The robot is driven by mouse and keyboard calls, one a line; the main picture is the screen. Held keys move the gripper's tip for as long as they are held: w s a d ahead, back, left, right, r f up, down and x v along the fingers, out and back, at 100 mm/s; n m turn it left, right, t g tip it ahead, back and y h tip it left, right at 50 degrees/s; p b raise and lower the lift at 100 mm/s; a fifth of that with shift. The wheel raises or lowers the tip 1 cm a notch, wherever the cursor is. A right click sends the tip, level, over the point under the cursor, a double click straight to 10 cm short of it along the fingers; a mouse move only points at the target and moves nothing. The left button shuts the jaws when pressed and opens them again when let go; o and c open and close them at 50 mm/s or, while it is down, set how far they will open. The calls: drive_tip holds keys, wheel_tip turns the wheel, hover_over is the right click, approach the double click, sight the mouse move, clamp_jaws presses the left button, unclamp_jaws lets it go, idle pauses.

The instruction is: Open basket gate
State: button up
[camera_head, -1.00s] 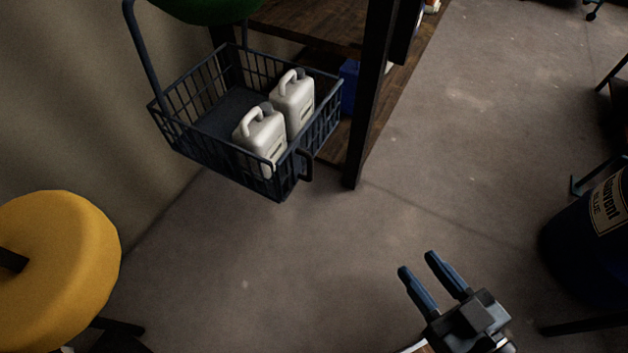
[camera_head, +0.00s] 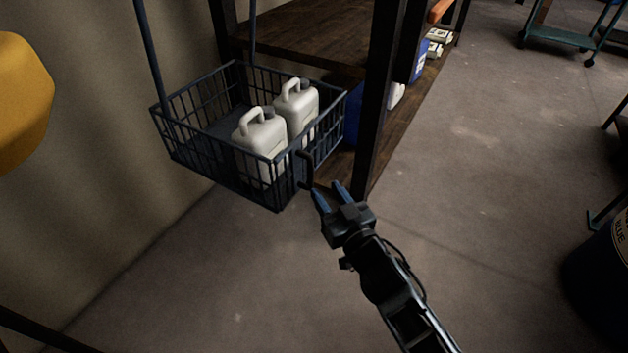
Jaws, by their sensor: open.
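A dark blue wire basket (camera_head: 222,176) hangs by tall bars near the wall at the upper left. Two white jugs (camera_head: 262,136) stand inside it. A dark handle (camera_head: 305,170) stands out from the basket's front right corner. The gate's outline cannot be told apart from the mesh around it. My gripper (camera_head: 331,193) is open, with its two blue fingertips just below and to the right of the handle. Whether a finger touches the handle cannot be told.
A wooden shelf (camera_head: 300,45) with a dark upright post (camera_head: 380,100) stands right behind the basket, close to my gripper. A yellow object (camera_head: 20,90) is at the left edge. A dark blue drum (camera_head: 600,280) is at the lower right. The floor between is clear.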

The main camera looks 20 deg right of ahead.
sight(313, 172)
drive_tip(key=w, duration=0.7)
drive_tip(key=shift+w+a, duration=0.15)
clamp_jaws()
idle(0.5)
